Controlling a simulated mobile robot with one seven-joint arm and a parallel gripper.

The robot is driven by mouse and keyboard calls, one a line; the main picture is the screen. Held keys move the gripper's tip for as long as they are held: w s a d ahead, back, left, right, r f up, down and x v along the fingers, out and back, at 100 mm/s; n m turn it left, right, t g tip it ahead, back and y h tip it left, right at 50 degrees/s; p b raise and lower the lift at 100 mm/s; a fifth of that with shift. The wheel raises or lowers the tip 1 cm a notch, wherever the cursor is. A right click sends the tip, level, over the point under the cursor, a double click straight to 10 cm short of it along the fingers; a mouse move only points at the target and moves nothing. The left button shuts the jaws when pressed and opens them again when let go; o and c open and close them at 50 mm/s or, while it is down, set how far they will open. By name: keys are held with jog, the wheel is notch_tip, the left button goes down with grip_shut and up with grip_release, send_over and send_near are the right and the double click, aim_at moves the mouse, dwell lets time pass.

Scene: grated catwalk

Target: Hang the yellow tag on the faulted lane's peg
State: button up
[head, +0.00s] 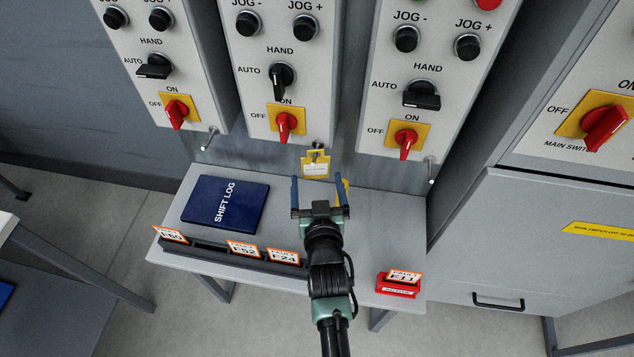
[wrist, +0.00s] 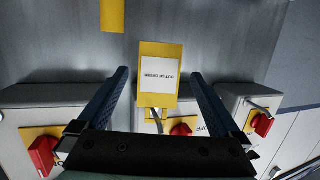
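A yellow tag (head: 315,167) with a white label hangs at the middle lane's peg (head: 318,146), below that lane's red switch. In the wrist view the tag (wrist: 160,75) reads "OUT OF ORDER" and shows between my fingers, with a gap on each side. My gripper (head: 320,182) is open just in front of and below the tag. The left lane's peg (head: 209,138) and the right lane's peg (head: 431,170) are bare. Another yellow piece (head: 345,187) shows partly behind my right finger; it appears in the wrist view (wrist: 112,15) as well.
The grey shelf (head: 390,215) holds a blue shift log (head: 226,203), a dark rack (head: 205,250) with several fault cards, and a red holder (head: 397,291) with a card reading E11. A main switch cabinet (head: 540,240) stands at the right. The shelf's right part is mostly clear.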

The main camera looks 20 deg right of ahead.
jog(key=shift+s, duration=0.1)
jog(key=v, duration=1.2)
jog(key=shift+s+a, duration=0.15)
jog(key=shift+s, duration=0.2)
jog(key=shift+r, duration=0.1)
jog(key=w+a+r+n+t, duration=0.15)
jog(key=w+r, duration=0.25)
jog(key=r, duration=0.6)
jog(key=w+a+r+t+y, duration=0.1)
jog(key=w+a+r+t, duration=0.15)
jog(key=r, duration=0.75)
jog(key=w+a+r+t, duration=0.15)
jog(key=w+r, duration=0.25)
jog(key=r, duration=0.7)
jog(key=s+a+r+t+y, duration=0.1)
jog(key=s+a+r+t, duration=0.1)
jog(key=r, duration=0.7)
jog(key=s+a+r+n+t+y, duration=0.1)
jog(key=s+r, duration=0.4)
jog(key=r, duration=0.5)
jog(key=s+a+r+n+t+y, duration=0.1)
jog(key=s+a+r+t, duration=0.3)
jog(key=r, duration=0.6)
jog(key=shift+s+a+y+p, duration=0.2)
jog(key=shift+a+y+p, duration=0.1)
jog(key=shift+a+y, duration=0.2)
